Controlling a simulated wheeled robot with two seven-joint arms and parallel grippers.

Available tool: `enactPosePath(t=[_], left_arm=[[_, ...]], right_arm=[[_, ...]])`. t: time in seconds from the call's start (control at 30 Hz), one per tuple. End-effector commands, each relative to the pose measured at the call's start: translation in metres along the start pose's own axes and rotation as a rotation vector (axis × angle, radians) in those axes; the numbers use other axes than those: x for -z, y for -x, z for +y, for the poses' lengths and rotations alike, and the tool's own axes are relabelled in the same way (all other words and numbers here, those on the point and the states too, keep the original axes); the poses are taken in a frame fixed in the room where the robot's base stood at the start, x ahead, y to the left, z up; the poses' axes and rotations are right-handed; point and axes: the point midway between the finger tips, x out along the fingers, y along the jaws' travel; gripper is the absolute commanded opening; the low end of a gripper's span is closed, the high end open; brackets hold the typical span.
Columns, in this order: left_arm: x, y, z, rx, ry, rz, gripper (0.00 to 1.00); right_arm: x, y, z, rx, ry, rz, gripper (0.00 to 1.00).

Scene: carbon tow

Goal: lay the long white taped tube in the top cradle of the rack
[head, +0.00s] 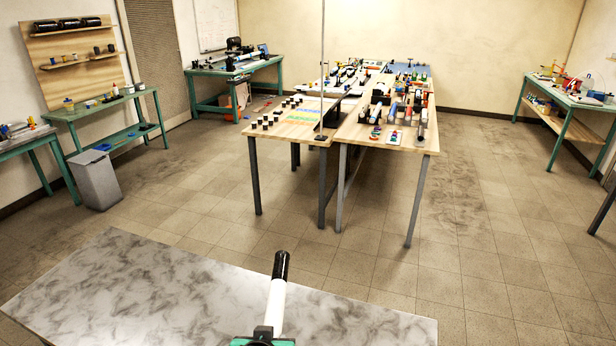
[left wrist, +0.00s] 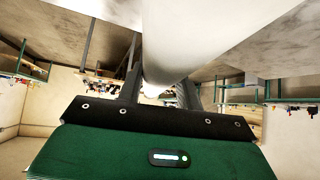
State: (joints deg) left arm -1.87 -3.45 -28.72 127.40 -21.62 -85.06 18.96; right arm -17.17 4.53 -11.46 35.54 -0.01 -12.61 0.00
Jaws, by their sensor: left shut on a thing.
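The long white tube (head: 276,303) has a black far end (head: 281,265) and points away from me above the grey marbled table. My left gripper (head: 263,334) is at the bottom edge of the head view, shut on the tube near its lower visible part. In the left wrist view the white tube (left wrist: 200,35) fills the top middle, between the two dark fingers. The near end of the tube is hidden or out of frame. I cannot make out the rack or its top cradle with certainty. My right gripper is not in view.
The marbled table (head: 130,290) in front is otherwise bare. Beyond open tiled floor stand wooden tables (head: 390,146) crowded with small items, with a thin upright pole (head: 322,80). A grey bin (head: 95,180) and green benches (head: 100,108) line the left wall; another bench (head: 570,100) stands right.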

Motion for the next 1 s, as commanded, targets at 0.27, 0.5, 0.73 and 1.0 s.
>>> enactPosePath(t=[0.27, 0.5, 0.73, 1.0], left_arm=[[-0.012, 0.026, 0.000, 0.025, 0.021, -0.002, 0.01], [-0.018, 0.020, -0.060, 0.032, 0.025, -0.011, 0.01], [-0.016, 0.026, -0.114, 0.028, 0.023, -0.005, 0.01], [-0.013, 0.031, -0.134, 0.021, 0.022, 0.001, 0.01]], right_arm=[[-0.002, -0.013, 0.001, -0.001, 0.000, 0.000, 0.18], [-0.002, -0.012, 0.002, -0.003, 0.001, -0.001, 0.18], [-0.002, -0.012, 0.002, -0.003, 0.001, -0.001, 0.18], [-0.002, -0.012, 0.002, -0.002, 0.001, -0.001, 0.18]])
